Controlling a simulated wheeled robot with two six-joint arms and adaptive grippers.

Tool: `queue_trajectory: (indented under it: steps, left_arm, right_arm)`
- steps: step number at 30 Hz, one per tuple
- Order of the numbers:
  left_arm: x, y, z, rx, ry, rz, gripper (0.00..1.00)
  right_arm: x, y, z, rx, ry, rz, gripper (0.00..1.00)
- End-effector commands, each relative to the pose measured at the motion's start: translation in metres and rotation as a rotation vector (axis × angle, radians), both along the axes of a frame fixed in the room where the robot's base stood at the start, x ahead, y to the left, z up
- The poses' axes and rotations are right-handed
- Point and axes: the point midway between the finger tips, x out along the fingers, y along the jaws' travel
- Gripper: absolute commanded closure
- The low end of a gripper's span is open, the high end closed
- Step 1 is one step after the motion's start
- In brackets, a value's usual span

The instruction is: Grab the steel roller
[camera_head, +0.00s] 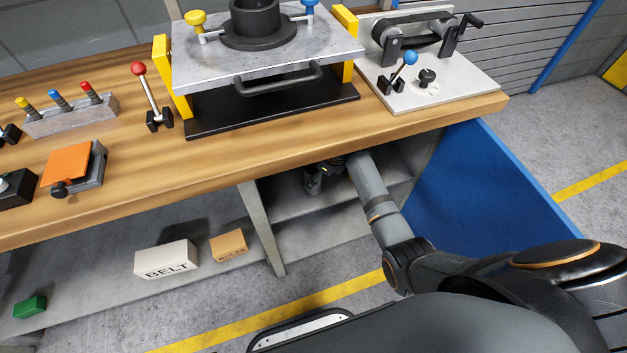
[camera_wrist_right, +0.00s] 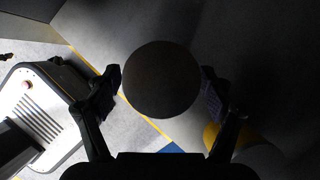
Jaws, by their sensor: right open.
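A dark round face (camera_wrist_right: 161,79), which looks like the steel roller seen end-on, fills the middle of the right wrist view. My right gripper (camera_wrist_right: 162,80) is open, with one finger on each side of this face. A small gap shows at the left finger and a wider one at the right, so I see no grip on it. In the head view my right arm reaches under the workbench, into the shaded shelf space. The gripper there is too dark and small to read, and I cannot make out the roller for certain. My left gripper is not in view.
The wooden workbench top (camera_head: 220,150) overhangs the arm. A grey upright (camera_head: 262,228) stands left of it and a blue side panel (camera_head: 480,190) right of it. A BELT box (camera_head: 167,259) and a brown box (camera_head: 229,246) sit on the lower shelf to the left.

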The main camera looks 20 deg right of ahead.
Motion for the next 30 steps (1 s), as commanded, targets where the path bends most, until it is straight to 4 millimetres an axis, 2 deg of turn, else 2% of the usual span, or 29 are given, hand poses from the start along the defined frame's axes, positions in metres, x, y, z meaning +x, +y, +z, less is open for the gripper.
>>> queue_trajectory:
  steps: [1,3,11,28,30]
  left_arm:
    - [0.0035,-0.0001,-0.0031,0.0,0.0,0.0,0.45]
    - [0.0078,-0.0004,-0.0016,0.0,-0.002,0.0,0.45]
    - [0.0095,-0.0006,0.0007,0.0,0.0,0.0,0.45]
    - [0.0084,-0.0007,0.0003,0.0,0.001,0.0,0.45]
    - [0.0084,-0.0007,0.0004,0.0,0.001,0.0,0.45]
  right_arm:
    - [0.0025,0.0025,-0.0094,0.001,0.0,0.0,0.19]
    - [0.0044,0.0049,-0.0151,0.001,-0.002,0.001,0.19]
    - [0.0054,0.0055,-0.0164,0.0,-0.002,0.001,0.19]
    - [0.0051,0.0053,-0.0164,0.0,-0.002,0.001,0.95]
    - [0.0059,0.0054,-0.0154,0.0,-0.004,0.001,0.96]
